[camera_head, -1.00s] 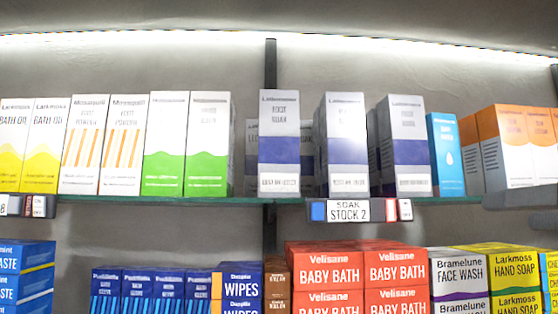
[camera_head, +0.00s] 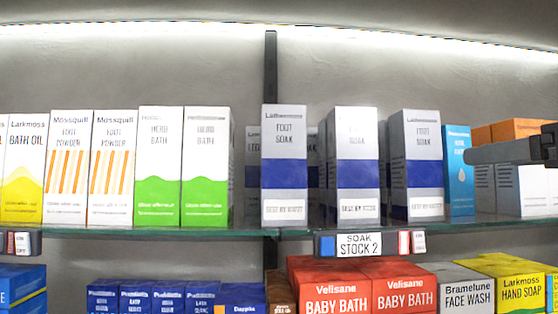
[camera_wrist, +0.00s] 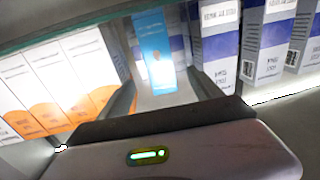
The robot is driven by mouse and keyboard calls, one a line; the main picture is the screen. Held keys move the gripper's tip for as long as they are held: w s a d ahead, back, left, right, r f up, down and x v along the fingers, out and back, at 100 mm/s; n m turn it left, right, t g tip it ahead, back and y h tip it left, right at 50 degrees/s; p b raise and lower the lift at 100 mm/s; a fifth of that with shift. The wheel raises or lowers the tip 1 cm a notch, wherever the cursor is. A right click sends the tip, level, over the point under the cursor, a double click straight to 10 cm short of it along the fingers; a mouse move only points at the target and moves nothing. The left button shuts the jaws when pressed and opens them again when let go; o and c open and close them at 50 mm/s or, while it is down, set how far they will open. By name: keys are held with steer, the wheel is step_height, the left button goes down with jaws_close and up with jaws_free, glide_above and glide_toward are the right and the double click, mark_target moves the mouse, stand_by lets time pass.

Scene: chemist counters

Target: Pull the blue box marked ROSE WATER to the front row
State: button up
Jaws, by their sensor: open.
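The blue box (camera_head: 459,172) stands upright on the upper shelf, just right of the white and blue FOOT SOAK boxes. It bears a pale drop mark; its lettering is too small to read for sure. In the wrist view the blue box (camera_wrist: 154,50) is ahead of my gripper (camera_wrist: 160,88), roughly in line with the gap between the fingers. The fingers are open and nothing is held. In the head view my gripper (camera_head: 490,152) reaches in from the right edge, its tip close to the box's right side. I cannot tell whether they touch.
FOOT SOAK boxes (camera_head: 422,165) stand close to the left of the blue box. Orange and white boxes (camera_head: 530,188) stand to the right, partly behind my gripper. The shelf edge (camera_head: 470,226) carries a SOAK STOCK 2 label (camera_head: 359,245). More boxes fill the shelf below.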

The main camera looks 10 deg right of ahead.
mark_target(451, 171)
steer(key=w+p, duration=0.1)
steer(key=w, duration=0.3)
steer(key=w+p, duration=0.2)
steer(key=w, duration=0.3)
steer(key=w+p, duration=0.1)
steer(key=w, duration=0.3)
steer(key=shift+w+a, duration=0.25)
steer(key=shift+a, duration=0.05)
